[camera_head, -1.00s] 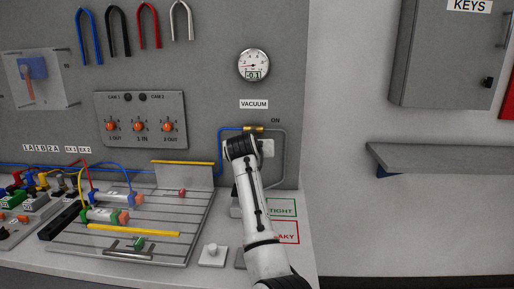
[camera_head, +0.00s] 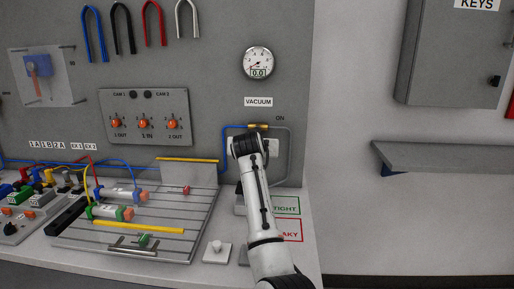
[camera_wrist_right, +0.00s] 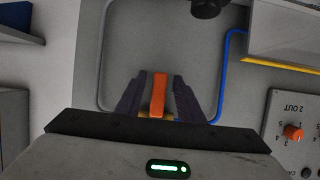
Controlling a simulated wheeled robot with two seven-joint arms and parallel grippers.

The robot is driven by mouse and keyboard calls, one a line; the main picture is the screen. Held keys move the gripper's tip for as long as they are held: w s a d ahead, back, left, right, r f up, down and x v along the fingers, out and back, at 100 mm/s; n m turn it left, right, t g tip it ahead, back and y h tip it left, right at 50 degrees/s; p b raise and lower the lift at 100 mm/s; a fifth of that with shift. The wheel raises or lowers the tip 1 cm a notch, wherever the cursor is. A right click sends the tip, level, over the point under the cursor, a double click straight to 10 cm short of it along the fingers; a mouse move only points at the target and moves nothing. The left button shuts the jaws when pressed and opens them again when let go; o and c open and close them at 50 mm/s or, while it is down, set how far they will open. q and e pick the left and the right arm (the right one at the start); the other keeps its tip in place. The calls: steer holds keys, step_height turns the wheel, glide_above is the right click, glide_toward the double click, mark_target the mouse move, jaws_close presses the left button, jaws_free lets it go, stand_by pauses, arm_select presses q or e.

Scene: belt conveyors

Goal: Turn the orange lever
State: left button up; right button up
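The orange lever (camera_wrist_right: 158,96) shows in the right wrist view, standing between the two dark fingers of my right gripper (camera_wrist_right: 160,88). Narrow gaps show between the lever and the fingers, so the gripper looks open around it. A brass-coloured fitting is partly visible at the lever's base. In the head view my right arm's wrist reaches the board below the VACUUM label (camera_head: 258,102) and left of the ON mark. It hides the lever and its own fingers there. The round gauge (camera_head: 257,62) above reads 0.0. My left gripper is not in view.
Blue tubing (camera_wrist_right: 228,75) and grey tubing run beside the lever. A panel with orange knobs (camera_head: 145,118) is on the board to the left. A slotted plate (camera_head: 105,232) with cylinders lies on the bench. A grey shelf (camera_head: 440,158) is at right.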

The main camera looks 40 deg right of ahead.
steer(key=v, duration=1)
steer(key=shift+b, duration=0.3)
steer(key=shift+s, duration=0.15)
